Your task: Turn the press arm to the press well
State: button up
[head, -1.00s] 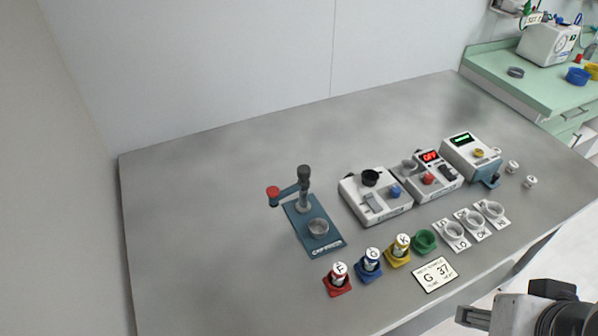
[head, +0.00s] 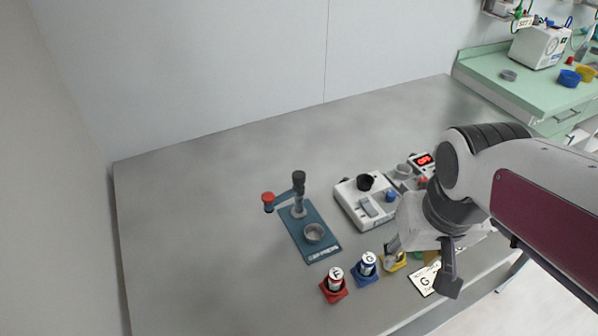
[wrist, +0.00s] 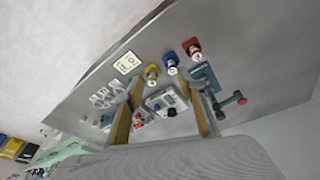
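The press (head: 322,246) is a blue base with a round post. Its blue press arm (head: 283,196) points left from the post and ends in a red knob (head: 268,197). The press well (head: 314,233) is a grey cup at the front of the base, with the arm turned away from it. In the wrist view the red knob (wrist: 242,101) shows right of the fingers, beside the blue base (wrist: 204,77). My gripper (wrist: 165,90) is open and empty, its two fingers wide apart. It hangs above the right part of the table, apart from the press.
Red (head: 334,290) and blue (head: 365,270) stands with lettered jars sit in front of the press. A white device (head: 366,201) stands right of it. My arm hides much of the right side. The table left of the press is clear.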

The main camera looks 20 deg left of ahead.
jog(key=w+a+f, duration=0.3)
jog(key=w+a, duration=0.4)
jog(key=a, duration=0.4)
jog(key=w+a+f, duration=0.3)
jog(key=w+a, duration=0.3)
jog(key=a, duration=0.5)
jog(key=m+t, duration=0.2)
send_near(299, 175)
jog(key=shift+w+f, duration=0.4)
jog(key=shift+f, duration=0.1)
jog(key=shift+f, duration=0.1)
jog(key=shift+x, duration=3.85)
jog(key=shift+s+a, duration=0.1)
jog(key=shift+c, duration=0.3)
